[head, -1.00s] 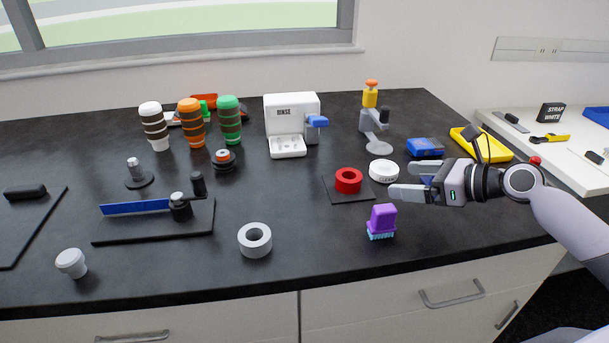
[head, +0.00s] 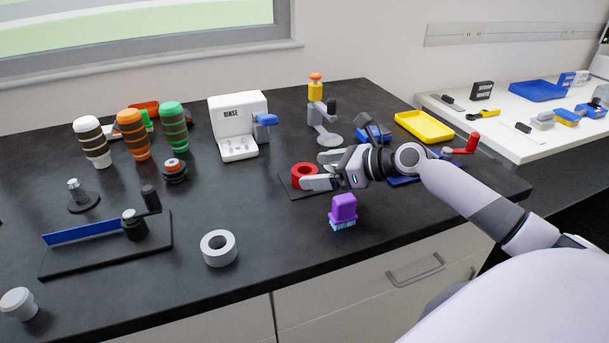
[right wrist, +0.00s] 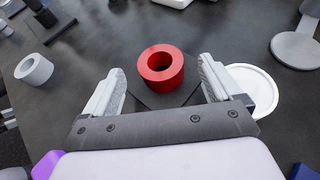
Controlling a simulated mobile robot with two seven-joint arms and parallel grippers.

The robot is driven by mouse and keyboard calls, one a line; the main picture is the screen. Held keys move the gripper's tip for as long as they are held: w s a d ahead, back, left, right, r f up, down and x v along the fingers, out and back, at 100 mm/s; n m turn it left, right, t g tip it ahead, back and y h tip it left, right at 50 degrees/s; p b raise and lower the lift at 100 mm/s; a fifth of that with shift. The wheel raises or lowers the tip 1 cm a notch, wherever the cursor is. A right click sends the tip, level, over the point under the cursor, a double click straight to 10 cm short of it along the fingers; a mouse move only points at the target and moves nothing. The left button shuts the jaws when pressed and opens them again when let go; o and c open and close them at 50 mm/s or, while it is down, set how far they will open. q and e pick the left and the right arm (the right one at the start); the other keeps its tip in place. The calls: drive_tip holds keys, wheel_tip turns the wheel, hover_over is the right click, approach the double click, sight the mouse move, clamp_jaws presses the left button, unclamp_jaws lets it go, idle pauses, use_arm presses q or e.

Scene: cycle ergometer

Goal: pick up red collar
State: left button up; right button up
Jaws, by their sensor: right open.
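The red collar (head: 302,174) is a thick red ring lying flat on a thin dark square pad (head: 290,186) on the black counter. My right gripper (head: 312,170) is open, its fingertips close to the collar in the head view. In the right wrist view the collar (right wrist: 160,67) sits centred beyond and between the two spread fingers (right wrist: 161,82), not gripped. Part of the collar's right side is hidden by a finger in the head view. My left gripper is not in view.
A purple brush (head: 343,211) stands in front of my right gripper. A white round lid (right wrist: 252,90) lies by the right finger. A grey ring (head: 219,248) and a blue-bladed tool (head: 80,234) lie left. A yellow tray (head: 424,126) sits behind.

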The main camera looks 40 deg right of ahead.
drive_tip(key=shift+x, duration=1.35)
drive_tip(key=c, duration=1.2)
drive_tip(key=shift+r, duration=0.15)
